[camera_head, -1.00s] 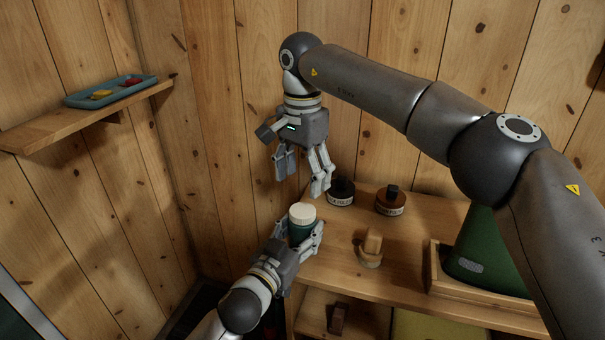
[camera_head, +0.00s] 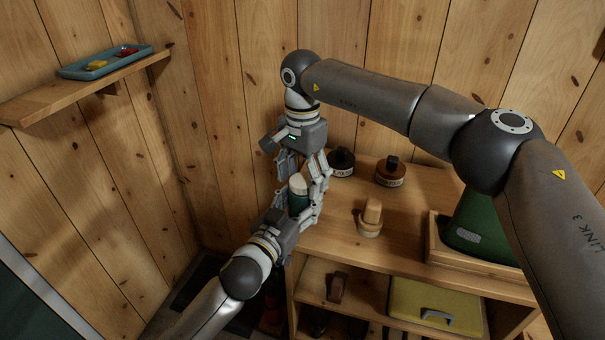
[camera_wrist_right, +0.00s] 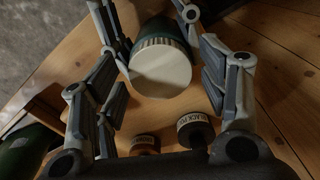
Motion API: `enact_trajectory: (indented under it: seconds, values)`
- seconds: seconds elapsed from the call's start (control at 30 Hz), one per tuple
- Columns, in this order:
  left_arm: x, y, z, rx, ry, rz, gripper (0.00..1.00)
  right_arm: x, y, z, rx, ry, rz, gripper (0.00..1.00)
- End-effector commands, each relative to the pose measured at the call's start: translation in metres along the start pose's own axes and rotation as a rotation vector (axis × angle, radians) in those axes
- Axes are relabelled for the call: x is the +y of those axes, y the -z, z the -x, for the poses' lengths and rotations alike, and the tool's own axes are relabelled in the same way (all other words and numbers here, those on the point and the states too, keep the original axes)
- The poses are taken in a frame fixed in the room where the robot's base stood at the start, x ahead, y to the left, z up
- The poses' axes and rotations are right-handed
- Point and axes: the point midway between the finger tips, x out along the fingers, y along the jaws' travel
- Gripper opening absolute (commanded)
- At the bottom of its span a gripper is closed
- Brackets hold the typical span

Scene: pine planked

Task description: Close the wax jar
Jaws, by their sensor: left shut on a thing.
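The wax jar (camera_head: 298,204) is dark green and upright at the left end of the shelf unit's top. Its cream lid (camera_head: 299,183) sits on its mouth; I cannot tell how tightly. My left gripper (camera_head: 297,211) is shut on the jar body, its fingers hiding part of it. My right gripper (camera_head: 302,177) points down from above, open, with its fingers on either side of the lid. In the right wrist view the lid (camera_wrist_right: 160,68) lies between the spread fingers (camera_wrist_right: 165,88), and the green jar body (camera_wrist_right: 160,30) shows behind it.
A black-capped jar (camera_head: 341,162) and a brown jar (camera_head: 390,172) stand behind to the right. A wooden-handled brush-like object (camera_head: 371,216) stands on the wooden top (camera_head: 410,235). A green container (camera_head: 476,232) sits in a tray at right. A blue tray (camera_head: 105,62) rests on the wall shelf.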

Motion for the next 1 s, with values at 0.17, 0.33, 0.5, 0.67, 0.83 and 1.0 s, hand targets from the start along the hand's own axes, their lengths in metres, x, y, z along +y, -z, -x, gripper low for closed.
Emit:
enact_trajectory:
  seconds: [0.17,0.33,0.5,0.67,0.83,1.0]
  values:
    - [0.0,-0.0003,0.0,-0.001,0.0,0.0,0.0,-0.0001,0.0,0.0004,0.0,0.0,0.0,0.42]
    - [0.0,-0.0003,0.0,-0.001,0.0,0.0,0.0,-0.0001,0.0,0.0005,0.0,0.0,0.0,0.2]
    - [0.0,-0.0003,0.0001,-0.001,0.0,0.0,0.0,-0.0001,-0.0001,0.0005,0.0,0.0,-0.049,0.19]
    - [0.0,-0.0004,0.0001,-0.001,0.0,0.0,0.0,-0.0003,-0.0004,0.0003,-0.001,0.001,-0.27,0.19]
    - [0.0,-0.0004,0.0001,-0.001,0.0,0.0,0.0,-0.0005,-0.0003,0.0002,-0.001,0.001,-0.567,0.19]
    - [0.0001,-0.0004,0.0001,-0.001,0.0,0.0,0.0,-0.0006,-0.0001,0.0,0.0,0.001,-0.861,0.19]
